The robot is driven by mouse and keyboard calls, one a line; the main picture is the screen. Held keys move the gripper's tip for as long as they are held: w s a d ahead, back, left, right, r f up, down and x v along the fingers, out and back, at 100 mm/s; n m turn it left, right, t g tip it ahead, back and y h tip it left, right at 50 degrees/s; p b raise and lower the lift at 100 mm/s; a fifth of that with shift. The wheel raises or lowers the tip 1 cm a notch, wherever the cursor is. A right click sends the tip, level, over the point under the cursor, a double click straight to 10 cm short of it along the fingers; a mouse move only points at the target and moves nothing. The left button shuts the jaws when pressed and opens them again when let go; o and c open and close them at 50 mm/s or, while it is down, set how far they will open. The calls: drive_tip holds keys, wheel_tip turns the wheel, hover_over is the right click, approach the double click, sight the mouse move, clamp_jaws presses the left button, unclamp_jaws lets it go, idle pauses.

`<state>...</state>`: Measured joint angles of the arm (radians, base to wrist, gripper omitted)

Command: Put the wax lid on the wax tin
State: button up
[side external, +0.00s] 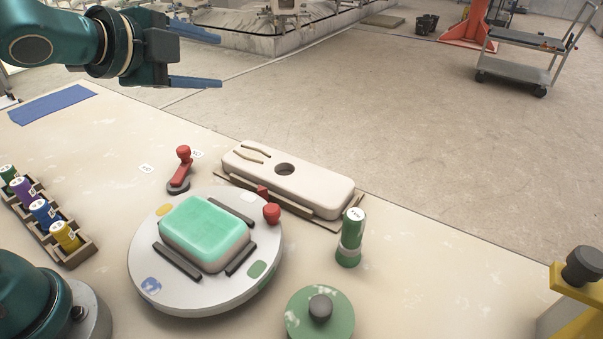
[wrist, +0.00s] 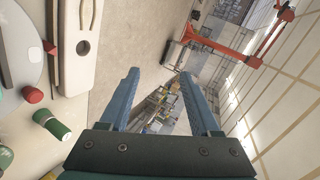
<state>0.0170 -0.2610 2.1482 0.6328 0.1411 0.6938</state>
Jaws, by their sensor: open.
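A round green lid-like disc (side external: 333,329) with pale patches and a dark grey knob (side external: 320,307) sits at the front of the table. I cannot tell whether it rests on a tin or on the table. No separate wax tin is clearly visible. My gripper (side external: 220,61) is open and empty, high above the table's far left side. In the wrist view my gripper (wrist: 160,80) points out over the floor with nothing between its fingers.
A round turntable (side external: 150,268) bears a green-topped block (side external: 205,228). Around it stand a red-handled lever (side external: 182,168), a pale case (side external: 318,190), a green bottle (side external: 350,240) and a rack (side external: 75,255) of coloured bottles. A yellow stand (side external: 575,300) is at right.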

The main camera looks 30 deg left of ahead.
drive_tip(key=s+d+f+n+g, duration=0.1)
drive_tip(key=s+f+n+g, duration=0.2)
drive_tip(key=s+n, duration=0.4)
drive_tip(key=s+d+f+n+g+h, duration=0.1)
drive_tip(key=s+f+n+g, duration=0.3)
drive_tip(key=s, duration=0.7)
wheel_tip(320, 180, down, 2)
drive_tip(key=n, duration=0.3)
drive_tip(key=shift+s+f+n, duration=0.2)
drive_tip(key=shift+f+n, duration=0.05)
drive_tip(key=shift+n, duration=0.15)
